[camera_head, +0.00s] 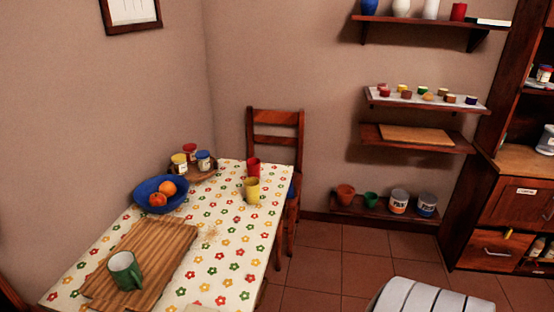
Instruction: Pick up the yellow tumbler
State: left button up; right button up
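The yellow tumbler (252,190) stands upright on the table (234,241), near its right edge toward the far end. A red tumbler (254,168) stands just behind it. Neither of my grippers shows in the head view, so I cannot see whether they are open or shut.
On the flowered tablecloth are a blue bowl (147,193) with oranges, several jars (190,152) on a tray, and a green mug (125,271) on a wooden board (163,246). A chair (262,123) stands at the far end. Tiled floor (330,262) is open right of the table.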

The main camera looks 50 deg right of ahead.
aim_at(252, 192)
jog(key=z, duration=1.45)
jog(key=i+l+z, duration=0.1)
jog(key=l, duration=0.2)
jog(key=i+l+z, duration=0.25)
jog(key=i+l, duration=0.15)
jog(key=l, duration=0.2)
